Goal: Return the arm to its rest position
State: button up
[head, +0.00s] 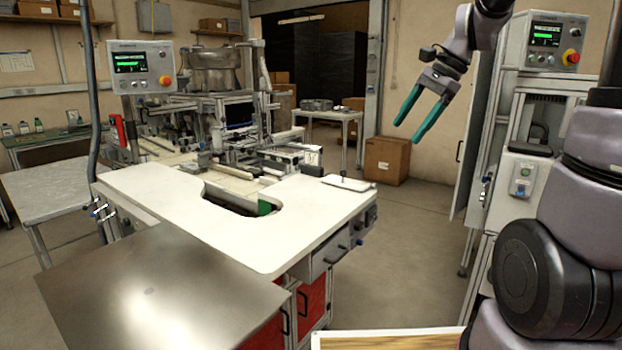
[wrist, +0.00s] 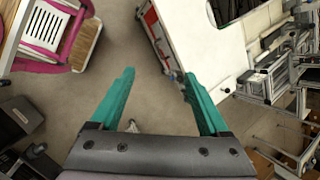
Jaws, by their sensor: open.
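My gripper (head: 414,124) hangs in the air at the upper right of the head view, with its teal fingers spread and nothing between them. It points down and to the left, right of the white-topped machine table. In the wrist view my gripper (wrist: 158,95) also shows open and empty above bare floor. My arm comes in from the right of the head view and bends above the gripper.
The white machine table (head: 270,235) and a bare metal table (head: 150,300) stand left. A grey control cabinet (head: 520,190) stands right, close to my arm. A cardboard box (head: 387,161) sits on the floor behind. A pink-framed item (wrist: 50,30) shows in the wrist view.

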jog(key=s+d+r+n+t+h, duration=0.1)
jog(key=s+r+n+t, duration=0.1)
jog(key=s+n, duration=0.2)
jog(key=s+d+r+n+t+h, duration=0.1)
jog(key=s+n, duration=0.4)
jog(key=s, duration=0.6)
jog(key=shift+s+d+r+t+h, duration=0.2)
jog(key=shift+r+t+h, duration=0.35)
jog(key=shift+t, duration=0.55)
jog(key=shift+w+a, duration=0.1)
